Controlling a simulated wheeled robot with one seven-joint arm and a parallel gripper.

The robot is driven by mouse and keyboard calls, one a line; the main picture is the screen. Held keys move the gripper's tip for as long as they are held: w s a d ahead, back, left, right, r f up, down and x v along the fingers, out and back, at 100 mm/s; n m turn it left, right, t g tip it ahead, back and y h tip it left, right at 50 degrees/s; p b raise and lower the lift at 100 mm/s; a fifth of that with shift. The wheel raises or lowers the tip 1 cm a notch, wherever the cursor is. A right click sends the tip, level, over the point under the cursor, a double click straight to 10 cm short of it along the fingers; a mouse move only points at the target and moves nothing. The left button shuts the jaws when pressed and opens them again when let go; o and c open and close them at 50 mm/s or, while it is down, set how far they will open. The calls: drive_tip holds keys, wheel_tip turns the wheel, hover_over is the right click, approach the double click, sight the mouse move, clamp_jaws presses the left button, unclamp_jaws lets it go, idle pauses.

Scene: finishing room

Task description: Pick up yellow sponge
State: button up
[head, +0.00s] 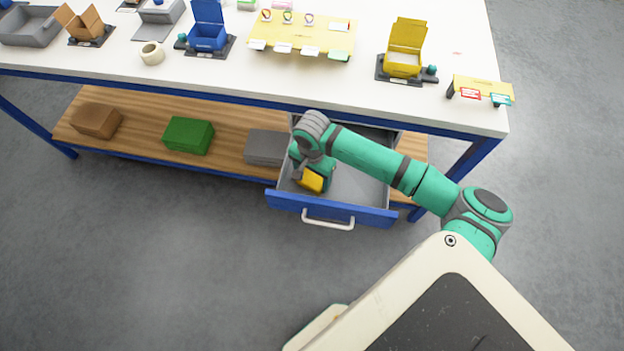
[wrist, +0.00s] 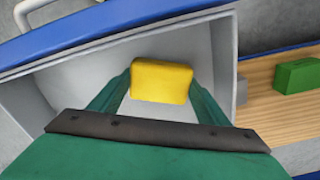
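The yellow sponge (head: 311,180) is in the open blue-fronted drawer (head: 330,209) under the table, near the drawer's front left in the head view. In the wrist view the sponge (wrist: 161,81) lies between the two green fingers of my gripper (wrist: 160,85). The fingers stand apart, one at each side of the sponge, and appear close to or touching its sides. I cannot tell whether they press on it. In the head view my gripper (head: 314,172) reaches down into the drawer, and my arm hides part of it.
A white table (head: 370,90) with small boxes and trays stands above. On the wooden shelf (head: 140,140) are a green block (head: 188,135), a brown block (head: 96,120) and a grey block (head: 265,147) beside the drawer. Drawer walls surround my gripper. The floor in front is clear.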

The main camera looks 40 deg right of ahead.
drive_tip(key=shift+r, duration=0.15)
drive_tip(key=shift+c, duration=0.5)
drive_tip(key=shift+r, duration=0.55)
drive_tip(key=s+r, duration=0.7)
drive_tip(key=s, duration=0.2)
drive_tip(key=s+d+r, duration=0.1)
drive_tip(key=s+r, duration=0.3)
drive_tip(key=s, duration=0.1)
drive_tip(key=shift+r, duration=0.3)
